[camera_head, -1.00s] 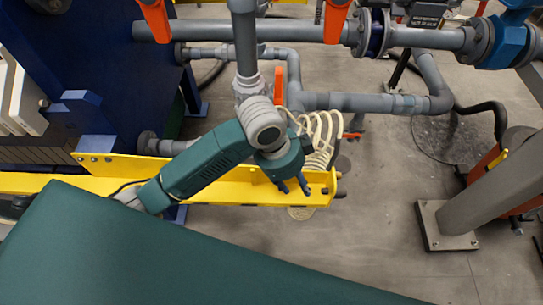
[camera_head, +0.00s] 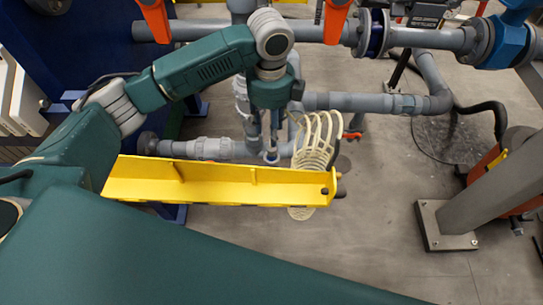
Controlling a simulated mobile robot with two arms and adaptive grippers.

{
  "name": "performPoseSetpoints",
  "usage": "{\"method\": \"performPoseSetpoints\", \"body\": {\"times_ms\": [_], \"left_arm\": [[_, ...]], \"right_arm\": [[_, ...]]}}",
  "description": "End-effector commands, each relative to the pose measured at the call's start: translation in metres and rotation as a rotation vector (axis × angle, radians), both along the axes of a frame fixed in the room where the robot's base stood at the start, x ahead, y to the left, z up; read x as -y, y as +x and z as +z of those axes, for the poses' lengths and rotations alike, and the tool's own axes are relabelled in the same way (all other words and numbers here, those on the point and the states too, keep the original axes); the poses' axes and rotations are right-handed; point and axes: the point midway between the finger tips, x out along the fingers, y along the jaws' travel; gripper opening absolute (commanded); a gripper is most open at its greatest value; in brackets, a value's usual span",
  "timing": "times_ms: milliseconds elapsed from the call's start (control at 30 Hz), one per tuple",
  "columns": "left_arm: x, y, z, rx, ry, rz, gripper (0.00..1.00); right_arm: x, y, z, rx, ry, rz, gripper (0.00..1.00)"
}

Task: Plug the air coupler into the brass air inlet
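My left gripper (camera_head: 270,150) points down in front of the grey pipework, just left of a cream coiled air hose (camera_head: 318,140). Its fingers blend with the grey pipes behind them, so I cannot tell how far apart they are or whether anything is between them. The coiled hose hangs at the right end of a yellow rail (camera_head: 215,190), and its lower loops pass behind the rail. I cannot clearly make out the air coupler or the brass air inlet. My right gripper is not in view.
Grey pipes (camera_head: 350,102) run behind and right of the gripper. Orange handles (camera_head: 336,20) hang at the top. A dark blue frame (camera_head: 105,45) stands at left, and a grey post (camera_head: 485,195) at right. Open floor (camera_head: 385,190) lies between the rail and post.

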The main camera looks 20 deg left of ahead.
Motion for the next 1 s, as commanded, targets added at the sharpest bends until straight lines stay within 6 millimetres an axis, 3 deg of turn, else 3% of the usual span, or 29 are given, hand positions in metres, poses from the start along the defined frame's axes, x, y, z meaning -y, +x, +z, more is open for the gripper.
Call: {"method": "performPoseSetpoints", "body": {"times_ms": [233,700,1000], "left_arm": [[0.0,-0.001,-0.038,-0.004,0.001,0.0,0.39],[0.001,-0.001,-0.049,-0.002,0.0,0.0,0.39],[0.002,-0.002,-0.09,-0.003,0.001,0.001,0.39]], "right_arm": [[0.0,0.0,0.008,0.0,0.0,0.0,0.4],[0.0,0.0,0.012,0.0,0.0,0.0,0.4],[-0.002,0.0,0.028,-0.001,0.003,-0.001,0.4]]}}
